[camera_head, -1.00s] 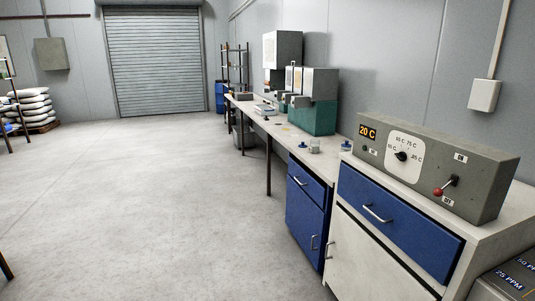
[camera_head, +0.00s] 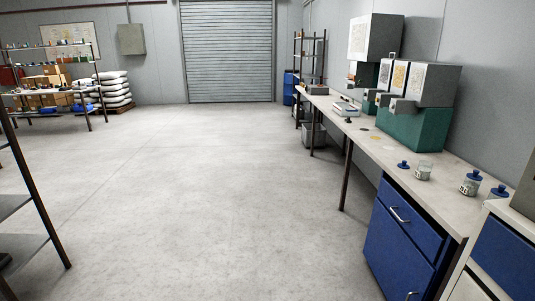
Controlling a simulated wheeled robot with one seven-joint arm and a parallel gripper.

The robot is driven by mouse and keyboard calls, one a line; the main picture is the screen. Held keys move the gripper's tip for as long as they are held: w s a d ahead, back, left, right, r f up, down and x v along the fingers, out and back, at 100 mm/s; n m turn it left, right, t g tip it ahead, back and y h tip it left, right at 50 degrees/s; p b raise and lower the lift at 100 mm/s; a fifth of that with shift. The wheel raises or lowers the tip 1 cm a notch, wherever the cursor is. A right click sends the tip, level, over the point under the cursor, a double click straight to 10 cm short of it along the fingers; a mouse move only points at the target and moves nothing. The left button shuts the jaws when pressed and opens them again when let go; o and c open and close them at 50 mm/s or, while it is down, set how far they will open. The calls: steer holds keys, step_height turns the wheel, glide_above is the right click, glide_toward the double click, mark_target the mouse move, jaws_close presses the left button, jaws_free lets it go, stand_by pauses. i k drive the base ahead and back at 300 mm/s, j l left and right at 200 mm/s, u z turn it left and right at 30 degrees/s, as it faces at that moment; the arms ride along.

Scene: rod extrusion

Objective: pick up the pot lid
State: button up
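A small blue lid (camera_head: 403,165) with a knob lies on the pale workbench top at the right. An open clear glass jar (camera_head: 424,171) with a label stands just right of it. A second jar (camera_head: 470,184) stands further right with a blue lid (camera_head: 474,174) on or right at its top. Another blue lid (camera_head: 499,191) lies near the bench's right end. Which of these is the pot lid I cannot tell. My gripper is not in view.
The long workbench (camera_head: 385,150) runs along the right wall, with blue drawers (camera_head: 408,220) below and grey-green machines (camera_head: 415,127) on top. A dark metal shelf (camera_head: 30,225) stands close at left. The concrete floor (camera_head: 200,200) between is clear to the roller door (camera_head: 228,50).

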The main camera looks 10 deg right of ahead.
mark_target(403, 166)
steer(key=i, duration=1.9)
steer(key=i+z, duration=0.25)
steer(key=i, duration=0.25)
steer(key=i+j+z, duration=0.2)
steer(key=i, duration=0.25)
steer(key=i+j+z, duration=0.25)
steer(key=i, duration=0.2)
steer(key=i+j+z, duration=0.25)
steer(key=i, duration=0.2)
